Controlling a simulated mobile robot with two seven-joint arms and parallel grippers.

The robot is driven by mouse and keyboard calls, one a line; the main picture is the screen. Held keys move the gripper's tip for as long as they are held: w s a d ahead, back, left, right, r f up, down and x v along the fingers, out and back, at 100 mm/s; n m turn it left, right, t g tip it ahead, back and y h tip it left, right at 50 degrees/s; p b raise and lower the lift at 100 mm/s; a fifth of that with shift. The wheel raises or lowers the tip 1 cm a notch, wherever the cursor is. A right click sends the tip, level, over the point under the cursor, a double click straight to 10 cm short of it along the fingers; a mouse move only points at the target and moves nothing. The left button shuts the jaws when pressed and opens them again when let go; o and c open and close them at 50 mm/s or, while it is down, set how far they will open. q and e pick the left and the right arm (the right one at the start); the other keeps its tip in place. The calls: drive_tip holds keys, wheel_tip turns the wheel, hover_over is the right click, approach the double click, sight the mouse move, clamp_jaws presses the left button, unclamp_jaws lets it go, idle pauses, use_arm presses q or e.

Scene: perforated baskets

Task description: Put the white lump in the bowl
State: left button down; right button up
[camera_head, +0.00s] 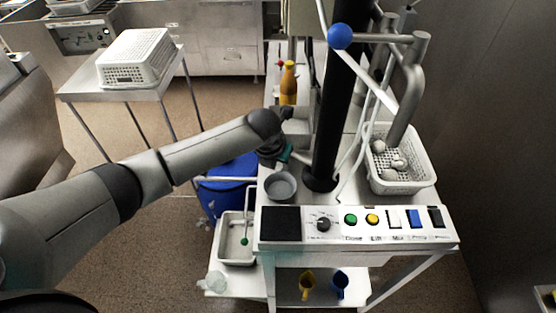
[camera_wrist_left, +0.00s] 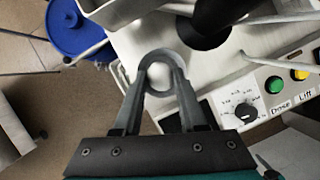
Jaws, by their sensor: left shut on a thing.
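The grey bowl (camera_head: 280,187) stands on the white cart top, left of the black column and behind the control panel. My left gripper (camera_head: 296,158) is just behind the bowl in the head view, reaching in from the left. In the left wrist view, my left gripper (camera_wrist_left: 161,72) is shut on a pale round thing (camera_wrist_left: 159,76), which looks like the white lump. The grey rim of the bowl shows around it there; I cannot tell the height between them. More white lumps (camera_head: 398,163) lie in the white perforated basket (camera_head: 429,170) at right. My right gripper is out of view.
The black column (camera_head: 332,120) rises close right of the bowl. A control panel (camera_head: 360,228) with buttons and a dial lies in front. A yellow bottle (camera_head: 288,84) stands behind. A blue drum (camera_head: 230,178) is on the floor at left.

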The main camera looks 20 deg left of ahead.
use_arm(q)
drive_tip(key=b, duration=0.8)
hover_over(282, 187)
drive_tip(key=s, duration=0.2)
wheel_tip(282, 187, down, 8)
drive_tip(key=shift+s+a+f, duration=0.1)
drive_tip(key=shift+a+f, duration=0.05)
drive_tip(key=shift+f, duration=0.05)
drive_tip(key=shift+c, duration=1.9)
unclamp_jaws()
drive_tip(key=shift+r, duration=0.1)
wheel_tip(282, 187, up, 7)
drive_tip(key=p, duration=0.8)
